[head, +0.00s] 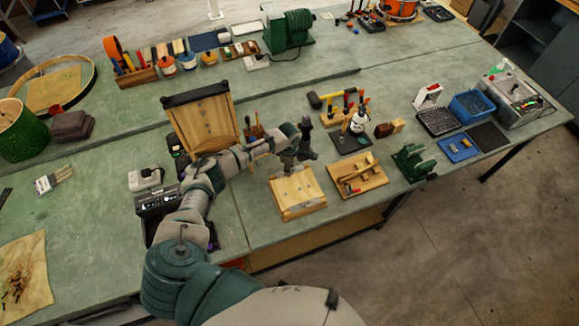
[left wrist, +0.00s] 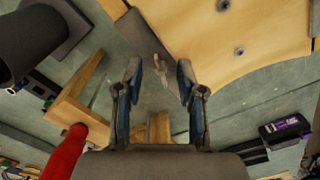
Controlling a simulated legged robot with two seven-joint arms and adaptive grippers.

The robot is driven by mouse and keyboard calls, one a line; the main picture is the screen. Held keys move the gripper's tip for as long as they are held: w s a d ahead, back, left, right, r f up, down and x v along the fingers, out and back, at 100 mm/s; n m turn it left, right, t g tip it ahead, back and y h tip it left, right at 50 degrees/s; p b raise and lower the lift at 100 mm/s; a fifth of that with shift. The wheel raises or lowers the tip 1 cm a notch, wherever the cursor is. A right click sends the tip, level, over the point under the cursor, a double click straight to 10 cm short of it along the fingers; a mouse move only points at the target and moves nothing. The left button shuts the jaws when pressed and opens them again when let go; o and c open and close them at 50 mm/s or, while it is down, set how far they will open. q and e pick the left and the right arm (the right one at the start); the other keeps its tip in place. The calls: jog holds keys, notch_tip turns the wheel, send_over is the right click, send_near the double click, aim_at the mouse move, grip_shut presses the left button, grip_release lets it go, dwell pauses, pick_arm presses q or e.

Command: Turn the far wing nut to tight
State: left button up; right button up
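My left gripper (head: 293,160) hangs over the back edge of a small pale wooden block (head: 298,194) on the green bench. In the left wrist view its two fingers (left wrist: 159,76) are apart. Between the fingertips shows a small grey metal piece (left wrist: 161,68) that looks like a wing nut, at the edge of a dark grey strip on a pale wooden board (left wrist: 215,30). I cannot tell whether a finger touches it. In the head view the nut is too small or hidden to make out. My right gripper is in neither view.
A wooden tray with tools (head: 357,177) lies right of the block. A green vise-like piece (head: 413,162) stands further right. An upright wooden panel (head: 203,122) stands left, behind my left arm. A red handle (left wrist: 68,150) is close by in the left wrist view.

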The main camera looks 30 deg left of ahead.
pick_arm(q)
grip_shut()
jog(key=shift+m, duration=0.4)
